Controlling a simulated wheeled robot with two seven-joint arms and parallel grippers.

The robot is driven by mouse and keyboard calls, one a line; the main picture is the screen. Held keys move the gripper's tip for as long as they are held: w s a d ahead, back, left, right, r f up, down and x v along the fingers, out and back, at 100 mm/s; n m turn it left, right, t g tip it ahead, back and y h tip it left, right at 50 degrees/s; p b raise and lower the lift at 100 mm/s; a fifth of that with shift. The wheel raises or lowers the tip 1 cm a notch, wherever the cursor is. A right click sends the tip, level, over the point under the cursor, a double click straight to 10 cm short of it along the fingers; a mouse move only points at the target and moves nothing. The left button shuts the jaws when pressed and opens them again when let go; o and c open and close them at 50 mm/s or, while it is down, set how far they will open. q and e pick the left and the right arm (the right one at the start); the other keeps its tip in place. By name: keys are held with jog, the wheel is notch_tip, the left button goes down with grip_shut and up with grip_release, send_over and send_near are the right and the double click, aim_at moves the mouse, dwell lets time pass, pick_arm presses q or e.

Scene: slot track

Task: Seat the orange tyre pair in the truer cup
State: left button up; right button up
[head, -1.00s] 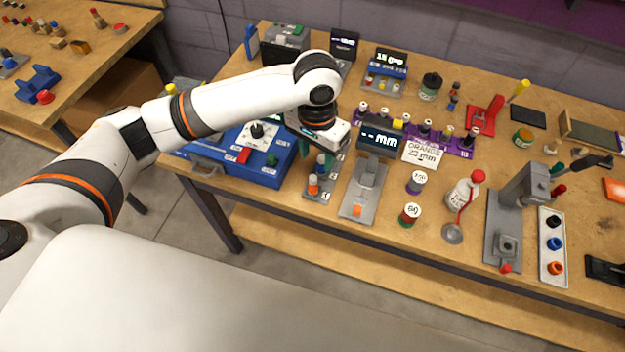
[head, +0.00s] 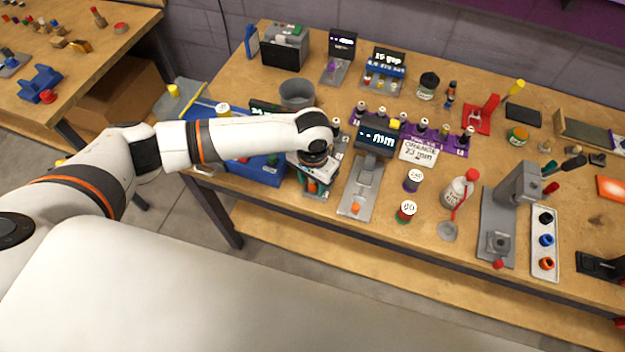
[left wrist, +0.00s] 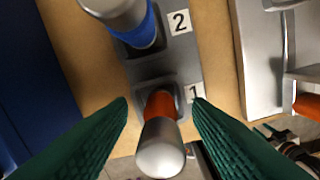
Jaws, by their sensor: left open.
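The orange tyre pair (head: 543,264) sits at the near end of a white tray, below a blue and a black pair. A grey press (head: 518,190) stands left of it; a square holder (head: 498,242) on its base may be the truer cup, though I cannot be sure. My left gripper (head: 318,190) is low over a small grey rack. In the left wrist view its green fingers (left wrist: 160,115) are open on either side of a silver-topped, orange-banded tool (left wrist: 160,135) standing in slot 1. A blue-banded tool (left wrist: 140,22) stands in slot 2. My right gripper is out of view.
A grey gauge stand (head: 362,185) with a display is close right of my left gripper. A blue case (head: 262,170) is close on its left. Two labelled jars and a white bottle (head: 457,190) stand between the gauge and press.

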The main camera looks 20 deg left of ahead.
pick_arm(q)
jog(key=shift+c, duration=0.8)
grip_shut()
